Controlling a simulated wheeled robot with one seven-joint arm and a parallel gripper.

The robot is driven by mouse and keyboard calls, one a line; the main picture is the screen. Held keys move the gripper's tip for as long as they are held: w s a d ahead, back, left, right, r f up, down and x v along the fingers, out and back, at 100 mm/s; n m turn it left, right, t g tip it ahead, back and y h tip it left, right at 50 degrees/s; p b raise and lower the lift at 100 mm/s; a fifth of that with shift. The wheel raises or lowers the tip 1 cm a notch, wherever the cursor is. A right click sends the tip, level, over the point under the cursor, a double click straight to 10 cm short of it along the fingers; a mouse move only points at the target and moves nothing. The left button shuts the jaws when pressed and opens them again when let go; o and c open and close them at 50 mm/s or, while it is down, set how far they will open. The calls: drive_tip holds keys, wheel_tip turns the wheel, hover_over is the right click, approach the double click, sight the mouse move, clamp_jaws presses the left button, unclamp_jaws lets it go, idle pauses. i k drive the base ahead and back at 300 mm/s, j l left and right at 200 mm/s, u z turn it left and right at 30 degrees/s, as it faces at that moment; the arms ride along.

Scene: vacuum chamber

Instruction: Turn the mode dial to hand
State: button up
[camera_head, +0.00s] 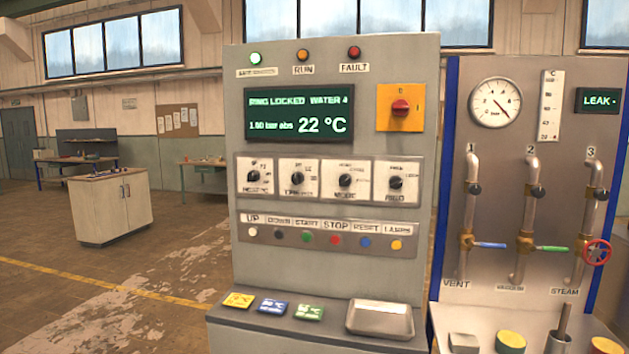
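The mode dial (345,181) is a small black knob on a pale plate, third from the left in a row of dials on the grey control cabinet (390,250). The plate reads MODE below the knob. The small position marks around it are too blurred to read, and I cannot tell which position it points to. My gripper does not show in the head view. Nothing covers the dial.
Other dials stand beside it, including one labelled PROG (396,183). Below is a row of coloured buttons (335,240). A display (299,114) reads RING LOCKED and 22 °C. A red-and-yellow switch (400,107) is above right. A metal tray (380,331) sits on the ledge.

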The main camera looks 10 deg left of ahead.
sight(345, 180)
drive_tip(key=i+j+u, duration=0.15)
drive_tip(key=u, duration=0.25)
drive_tip(key=i+u, duration=0.55)
drive_tip(key=u, duration=0.2)
